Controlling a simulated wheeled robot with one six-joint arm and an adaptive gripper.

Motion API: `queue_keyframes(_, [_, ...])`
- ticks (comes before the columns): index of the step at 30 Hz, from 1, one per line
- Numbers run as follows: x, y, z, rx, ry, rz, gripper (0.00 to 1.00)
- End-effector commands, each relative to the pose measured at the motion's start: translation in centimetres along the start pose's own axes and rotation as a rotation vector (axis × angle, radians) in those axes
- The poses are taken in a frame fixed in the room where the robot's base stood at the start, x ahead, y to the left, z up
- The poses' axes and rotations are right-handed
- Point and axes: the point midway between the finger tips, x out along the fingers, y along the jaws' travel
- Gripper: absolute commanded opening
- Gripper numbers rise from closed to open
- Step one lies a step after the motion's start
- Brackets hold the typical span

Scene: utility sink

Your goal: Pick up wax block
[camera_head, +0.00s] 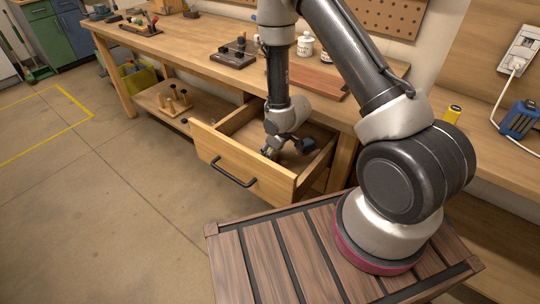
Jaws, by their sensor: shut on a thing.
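My gripper (270,151) reaches down into the open wooden drawer (243,178), close behind its front panel. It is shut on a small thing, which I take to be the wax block. Only a small yellowish patch shows at the fingertips, and the fingers and drawer front hide most of it. I cannot tell whether it still touches the drawer floor.
The drawer is pulled out under the workbench (190,52), with its handle (233,174) facing out. A reddish-brown board (317,80) and white jars (305,44) stand on the bench behind my arm.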

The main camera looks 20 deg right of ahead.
Motion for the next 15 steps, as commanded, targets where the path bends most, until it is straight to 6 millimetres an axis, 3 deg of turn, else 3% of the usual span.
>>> queue_keyframes(10, [-0.5, 0.0, -0.2, 0.0, 0.001, 0.0, 0.11])
queue_keyframes(15, [-2.6, 0.0, -1.2, -0.001, 0.004, 0.001, 0.11])
